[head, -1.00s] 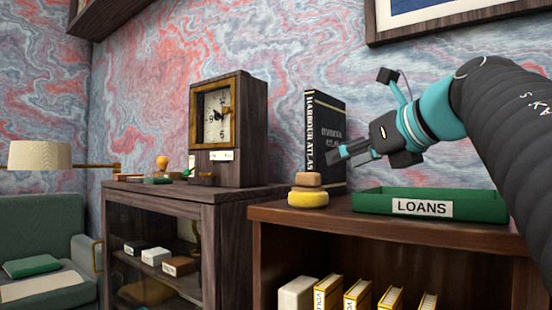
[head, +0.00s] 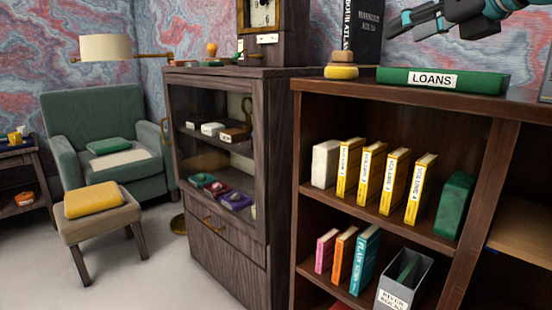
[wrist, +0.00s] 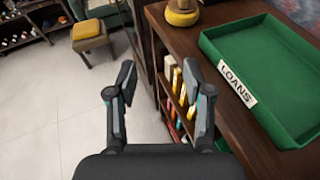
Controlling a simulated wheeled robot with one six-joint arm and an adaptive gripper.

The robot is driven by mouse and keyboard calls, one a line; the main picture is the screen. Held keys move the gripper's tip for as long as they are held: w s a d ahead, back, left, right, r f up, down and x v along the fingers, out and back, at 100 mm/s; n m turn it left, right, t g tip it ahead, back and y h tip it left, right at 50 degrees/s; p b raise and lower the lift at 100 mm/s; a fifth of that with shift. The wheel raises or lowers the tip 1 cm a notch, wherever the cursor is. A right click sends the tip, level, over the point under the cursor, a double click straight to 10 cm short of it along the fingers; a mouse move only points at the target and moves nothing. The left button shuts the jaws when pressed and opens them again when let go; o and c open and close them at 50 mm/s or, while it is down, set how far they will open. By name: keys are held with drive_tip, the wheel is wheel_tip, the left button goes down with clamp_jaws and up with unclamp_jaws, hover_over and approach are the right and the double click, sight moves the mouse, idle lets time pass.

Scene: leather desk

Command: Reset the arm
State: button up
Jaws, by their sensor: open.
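My gripper (wrist: 160,88) is open and empty in the wrist view, its two fingers spread apart. It hangs in front of the bookcase edge, with the floor and shelf below it. In the head view my gripper (head: 400,24) shows at the top right, above the green LOANS tray (head: 490,82). The tray also fills the right of the wrist view (wrist: 282,105), and looks empty there. The gripper touches nothing that I can see.
A bookcase (head: 400,105) holds yellow volumes (head: 397,180) and a grey file box (head: 403,285). On top are a yellow round object (head: 341,72) and a dark atlas (head: 362,30). A glass-fronted cabinet (head: 270,180), armchair (head: 85,110) and footstool (head: 98,222) stand left. Floor between is clear.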

wheel_tip(320, 180, up, 4)
drive_tip(key=w+a+r+m+t+y, duration=0.1)
drive_tip(key=a+m+t, duration=0.2)
drive_tip(key=m+t, duration=0.3)
drive_tip(key=s+d+f+m+g+h, duration=0.1)
drive_tip(key=d+f+m+h, duration=0.25)
drive_tip(key=f+m, duration=0.5)
drive_tip(key=s+d+f+m+g+h, duration=0.15)
drive_tip(key=f+m+h, duration=0.25)
drive_tip(key=f+m, duration=0.5)
drive_tip(key=s+d+f+m+g+h, duration=0.1)
drive_tip(key=d+f+m+g+h, duration=0.2)
drive_tip(key=f+m, duration=0.55)
drive_tip(key=s+a+f+m+g+y, duration=0.1)
drive_tip(key=s+a+f+m+g, duration=0.1)
drive_tip(key=s+f, duration=0.3)
drive_tip(key=s+a+f+m+g+y, duration=0.1)
drive_tip(key=s+a+f+m+g, duration=0.2)
drive_tip(key=f, duration=0.9)
drive_tip(key=s+a+f+m+g+y, duration=0.2)
drive_tip(key=s+a+f, duration=0.3)
drive_tip(key=f, duration=0.4)
drive_tip(key=shift+s+m+g, duration=0.7)
drive_tip(key=shift+s+g, duration=0.05)
drive_tip(key=shift+s, duration=0.05)
